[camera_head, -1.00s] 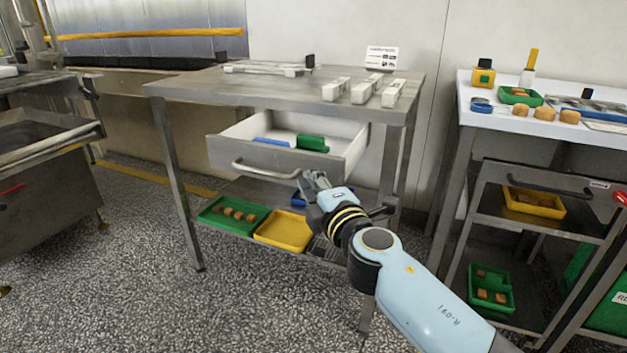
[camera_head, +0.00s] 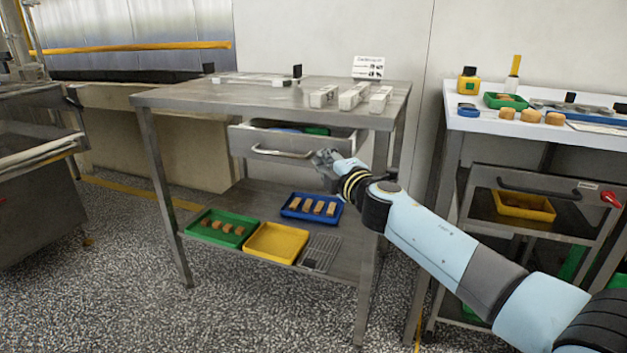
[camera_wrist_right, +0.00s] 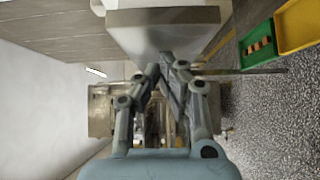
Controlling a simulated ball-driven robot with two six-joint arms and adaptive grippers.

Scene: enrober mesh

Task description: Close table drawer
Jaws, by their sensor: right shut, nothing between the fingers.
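The grey table drawer (camera_head: 243,143) sits under the metal table top (camera_head: 215,98), partly pulled out, with a narrow opening above its front. A bit of blue and green shows inside it. Its curved bar handle (camera_head: 282,153) runs across the front. My right gripper (camera_head: 325,157) is shut and empty, at the right part of the drawer front, beside the handle's right end. In the right wrist view the shut fingers (camera_wrist_right: 166,66) meet at the edge of the drawer (camera_wrist_right: 165,32); I cannot tell whether they touch. My left gripper is out of view.
The lower shelf holds a green tray (camera_head: 189,227), a yellow tray (camera_head: 275,243), a blue tray (camera_head: 287,212) and a wire rack (camera_head: 320,253). White blocks (camera_head: 352,97) stand on the table top. A white-topped table (camera_head: 460,120) is at the right. The floor in front is clear.

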